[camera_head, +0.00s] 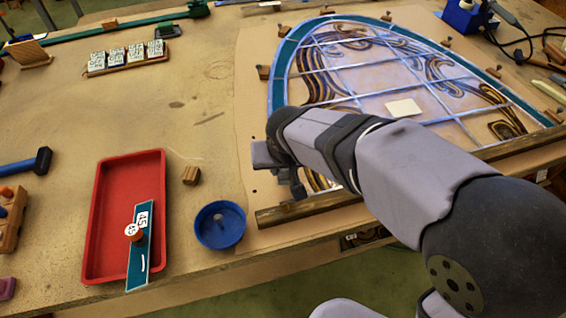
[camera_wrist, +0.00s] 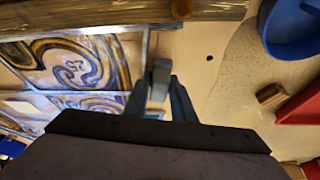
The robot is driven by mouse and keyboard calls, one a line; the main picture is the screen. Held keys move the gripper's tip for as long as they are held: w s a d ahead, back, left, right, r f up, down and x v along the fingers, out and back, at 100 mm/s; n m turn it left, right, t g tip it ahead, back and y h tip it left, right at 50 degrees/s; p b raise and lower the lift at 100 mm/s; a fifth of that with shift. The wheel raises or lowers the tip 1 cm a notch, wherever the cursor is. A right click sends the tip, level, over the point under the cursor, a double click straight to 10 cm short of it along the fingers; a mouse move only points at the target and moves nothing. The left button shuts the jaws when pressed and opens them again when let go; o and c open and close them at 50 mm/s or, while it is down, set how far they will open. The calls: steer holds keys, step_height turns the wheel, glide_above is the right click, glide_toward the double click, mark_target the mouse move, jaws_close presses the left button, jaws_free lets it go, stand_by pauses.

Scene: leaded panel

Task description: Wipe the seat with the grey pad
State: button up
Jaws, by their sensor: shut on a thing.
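My gripper (camera_wrist: 160,98) is shut on a small grey block, which looks like the grey pad (camera_wrist: 159,72), at the left edge of the leaded panel (camera_head: 350,75). In the wrist view the pad is over the panel's border line, beside brown-swirled glass; I cannot tell if it touches. The panel's teal border (camera_head: 290,50) shows at the top and upper left, and a bit of teal shows just below the pad in the wrist view. The border stretch near the front rail, where the seat seems to be, is mostly hidden by my arm in the head view.
A wooden rail (camera_head: 305,208) runs along the panel's front. A blue round dish (camera_head: 220,225), a small wooden block (camera_head: 191,175) and a red tray (camera_head: 105,205) stand to the left. A teal strip marked 45 (camera_head: 140,262) lies across the tray's edge. A cream card (camera_head: 403,108) lies on the panel.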

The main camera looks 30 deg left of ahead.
steer(key=shift+s+d+f, duration=0.15)
steer(key=shift+s+d, duration=0.55)
steer(key=shift+s, duration=0.3)
steer(key=shift+w+a+r, duration=0.2)
steer(key=shift+w, duration=0.1)
steer(key=shift+w+a+p, duration=0.25)
steer(key=shift+w+a, duration=0.2)
steer(key=shift+w, duration=0.15)
steer(key=shift+w+a+p, duration=0.2)
steer(key=shift+w+a, duration=0.2)
steer(key=shift+w, duration=0.2)
steer(key=shift+w, duration=0.15)
steer(key=shift+w+a, duration=0.2)
steer(key=shift+w+a+p, duration=0.65)
steer(key=shift+w+a, duration=0.05)
steer(key=shift+w, duration=0.35)
steer(key=shift+w+a+p, duration=0.4)
steer(key=shift+w+a, duration=0.1)
steer(key=shift+w, duration=0.2)
steer(key=shift+w+a+p, duration=0.4)
steer(key=shift+w+a, duration=0.05)
steer(key=shift+w, duration=0.25)
